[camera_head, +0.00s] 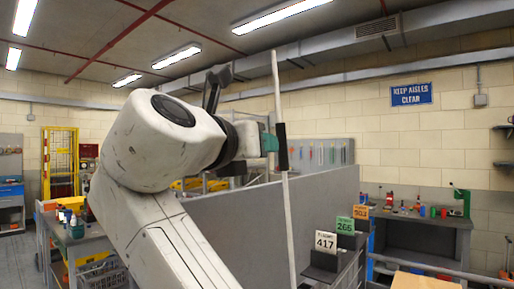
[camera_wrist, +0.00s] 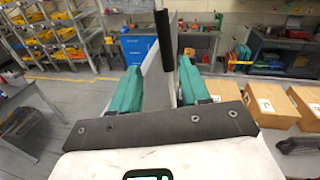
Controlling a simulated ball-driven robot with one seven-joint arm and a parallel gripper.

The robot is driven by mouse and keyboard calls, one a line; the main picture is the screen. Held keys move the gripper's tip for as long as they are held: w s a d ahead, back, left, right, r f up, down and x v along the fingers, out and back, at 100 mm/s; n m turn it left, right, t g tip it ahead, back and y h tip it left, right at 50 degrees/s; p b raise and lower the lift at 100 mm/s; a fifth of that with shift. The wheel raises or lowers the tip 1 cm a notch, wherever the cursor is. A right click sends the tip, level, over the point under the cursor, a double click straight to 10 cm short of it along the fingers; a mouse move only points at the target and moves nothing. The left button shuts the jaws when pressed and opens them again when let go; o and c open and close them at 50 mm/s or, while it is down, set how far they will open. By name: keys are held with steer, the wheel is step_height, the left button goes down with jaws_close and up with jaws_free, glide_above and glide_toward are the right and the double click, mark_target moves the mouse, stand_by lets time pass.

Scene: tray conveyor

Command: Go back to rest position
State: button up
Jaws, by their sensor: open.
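My gripper (camera_head: 271,143) is raised at the end of my arm, near the middle of the head view. Its two teal fingers also show in the wrist view (camera_wrist: 160,68), spread apart. A thin white pole (camera_head: 277,90) with a black sleeve (camera_head: 283,147) stands nearly upright at the fingertips in the head view. The black sleeve (camera_wrist: 164,38) also shows in the wrist view, in line with the gap between the fingers. I cannot tell whether the fingers touch it.
A grey partition (camera_head: 330,200) runs behind and below my gripper. Numbered cards (camera_head: 326,242) stand at its right end. A workbench (camera_head: 425,222) is at the right. Cardboard boxes (camera_wrist: 268,104) lie at the right of the wrist view, and shelves with bins (camera_wrist: 50,30) at the left.

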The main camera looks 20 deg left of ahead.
steer(key=w+d+f+m+g, duration=0.15)
steer(key=d+f+m, duration=0.3)
steer(key=f, duration=0.75)
steer(key=w+d+f+m+g+y, duration=0.1)
steer(key=d+f+m+g, duration=0.3)
steer(key=f, duration=0.8)
steer(key=w+d+f+m+g, duration=0.15)
steer(key=d+f, duration=0.45)
steer(key=f, duration=0.6)
steer(key=s+d+f+m+g, duration=0.2)
steer(key=s+d+f+m, duration=0.35)
steer(key=f, duration=0.35)
steer(key=s+d+f+m+g, duration=0.2)
steer(key=s+d+f+m, duration=0.2)
steer(key=d+f, duration=0.3)
steer(key=s+d+f+m+g, duration=0.1)
steer(key=s+d+f+m, duration=0.4)
steer(key=s, duration=0.5)
steer(key=s+d+f+m+g+y, duration=0.1)
steer(key=s+d+f+m, duration=0.4)
steer(key=s, duration=0.6)
steer(key=s+d+f+m+g, duration=0.3)
steer(key=s+d+f+m, duration=0.3)
steer(key=s, duration=0.5)
steer(key=shift+s+f+m+y, duration=0.2)
steer(key=shift+f+m+y, duration=0.1)
steer(key=shift+f+m, duration=0.1)
